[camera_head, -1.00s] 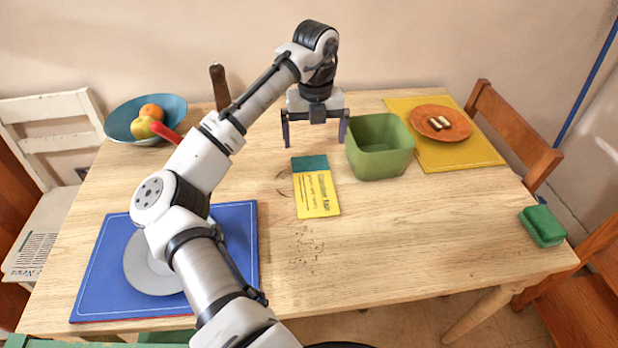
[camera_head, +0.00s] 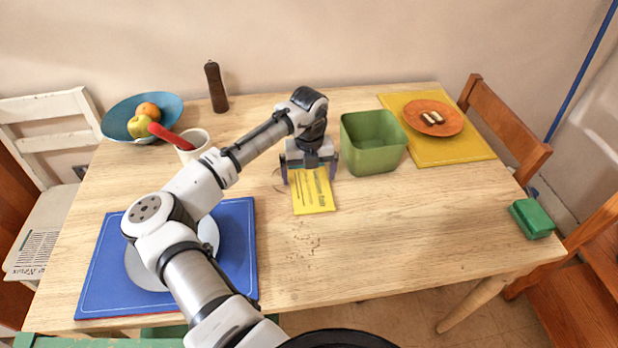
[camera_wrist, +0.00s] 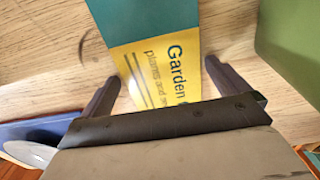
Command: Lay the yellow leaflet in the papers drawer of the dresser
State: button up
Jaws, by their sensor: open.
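The yellow leaflet (camera_head: 313,195) lies flat on the wooden table, with a teal band at its far end. In the head view my gripper covers its far part. In the wrist view the leaflet (camera_wrist: 165,72) lies between my two fingers, its printed text partly showing. My gripper (camera_head: 310,177) is open, low over the leaflet, with one finger on each side; in the wrist view both fingertips (camera_wrist: 162,74) stand apart from its edges. I cannot tell whether the fingertips touch the table. No dresser or drawer shows in these views.
A green bin (camera_head: 373,160) stands close to the right of my gripper. A blue mat (camera_head: 235,265) with a grey plate lies front left. A white mug (camera_head: 195,143), a pepper mill (camera_head: 216,88) and a fruit bowl (camera_head: 115,118) stand back left.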

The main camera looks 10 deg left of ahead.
aim_at(309, 179)
jog(key=c, duration=0.8)
jog(key=shift+o, duration=0.2)
jog(key=shift+r, duration=0.1)
notch_tip(309, 179, up, 20)
jog(key=b, duration=0.1)
jog(key=shift+b, duration=0.4)
